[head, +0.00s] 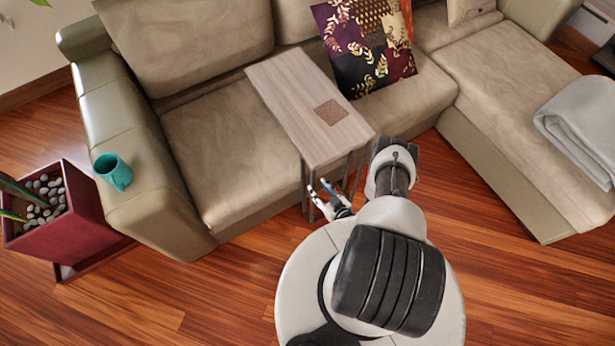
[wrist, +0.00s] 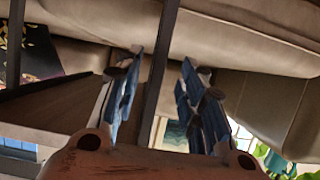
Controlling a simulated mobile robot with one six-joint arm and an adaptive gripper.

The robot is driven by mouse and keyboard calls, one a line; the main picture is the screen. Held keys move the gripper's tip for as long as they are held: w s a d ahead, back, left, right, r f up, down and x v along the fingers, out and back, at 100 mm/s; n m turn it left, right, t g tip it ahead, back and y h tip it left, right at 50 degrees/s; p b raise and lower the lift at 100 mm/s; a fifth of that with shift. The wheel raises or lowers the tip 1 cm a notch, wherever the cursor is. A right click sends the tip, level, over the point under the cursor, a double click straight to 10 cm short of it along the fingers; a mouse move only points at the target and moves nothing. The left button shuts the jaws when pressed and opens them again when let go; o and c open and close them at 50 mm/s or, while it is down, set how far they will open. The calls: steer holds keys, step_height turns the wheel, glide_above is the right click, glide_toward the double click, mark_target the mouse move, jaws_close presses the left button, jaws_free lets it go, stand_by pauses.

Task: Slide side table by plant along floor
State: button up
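The side table (head: 285,95) stands in front of the sofa, its pale wood top reaching over the seat. It has a small brown square on top and thin dark metal legs (head: 305,185). The plant (head: 12,190) stands at the left in a dark red pot with pebbles, beyond the sofa arm. My gripper (head: 320,190) is low beside the table's near end, below the top. In the wrist view its blue fingers (wrist: 162,62) are spread apart, and a dark upright bar (wrist: 157,85), apparently a table leg, passes between them. I cannot tell whether a finger touches it.
The beige sofa (head: 220,150) is close behind the table, with a patterned cushion (head: 368,45) and a chaise (head: 510,130) holding a grey blanket (head: 585,125). A teal mug (head: 113,172) sits on the left sofa arm. Wood floor (head: 160,295) is clear at the front left.

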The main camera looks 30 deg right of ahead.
mark_target(304, 173)
steer(key=b+x, duration=0.3)
steer(key=x, duration=0.8)
steer(key=shift+w+f+b, duration=0.1)
steer(key=shift+w+b, duration=0.05)
steer(key=shift+b, duration=0.2)
steer(key=shift+c, duration=0.4)
jaws_close()
